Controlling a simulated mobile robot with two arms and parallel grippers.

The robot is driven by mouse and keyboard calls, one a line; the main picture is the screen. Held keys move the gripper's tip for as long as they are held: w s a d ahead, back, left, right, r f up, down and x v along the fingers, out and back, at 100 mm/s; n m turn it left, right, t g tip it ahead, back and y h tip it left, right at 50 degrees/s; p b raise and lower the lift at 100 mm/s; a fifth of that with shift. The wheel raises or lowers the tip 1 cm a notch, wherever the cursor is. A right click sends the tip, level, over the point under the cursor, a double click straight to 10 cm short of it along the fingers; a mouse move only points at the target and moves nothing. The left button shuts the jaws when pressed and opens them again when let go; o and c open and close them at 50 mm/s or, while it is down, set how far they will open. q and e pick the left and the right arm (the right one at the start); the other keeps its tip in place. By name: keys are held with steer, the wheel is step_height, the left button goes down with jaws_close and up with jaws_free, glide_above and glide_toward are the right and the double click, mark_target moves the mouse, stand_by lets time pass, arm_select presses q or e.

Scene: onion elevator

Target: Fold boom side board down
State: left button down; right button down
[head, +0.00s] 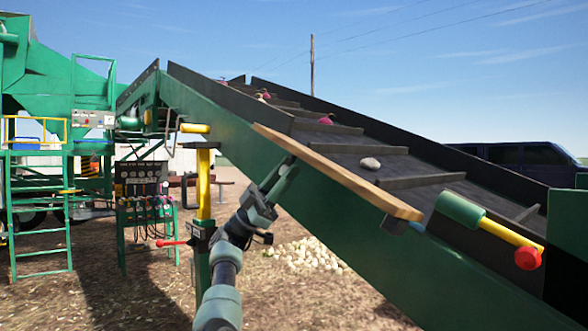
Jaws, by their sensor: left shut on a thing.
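The boom side board (340,173) is a long light-wood board on the near edge of the sloping green boom (215,112). It slopes down to the right, with a small dark bracket under its lower end. I see it nearly edge-on, so its exact tilt is hard to judge. My left gripper (291,163) reaches up from below and is shut on the board's near side, left of its middle. The board hides the fingertips. My right gripper is out of view.
A dark conveyor belt (335,143) with cross bars carries several onions. A yellow post (204,185) with a red lever stands left of my arm. A green-and-yellow handle with a red knob (527,258) sticks out at right. Onions (305,255) lie piled on the ground.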

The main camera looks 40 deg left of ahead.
arm_select(q)
steer(key=shift+w+a+f, duration=0.1)
steer(key=shift+w+f, duration=0.05)
steer(key=shift+f, duration=0.35)
steer(key=shift+w+a+f, duration=0.1)
steer(key=shift+f, duration=0.35)
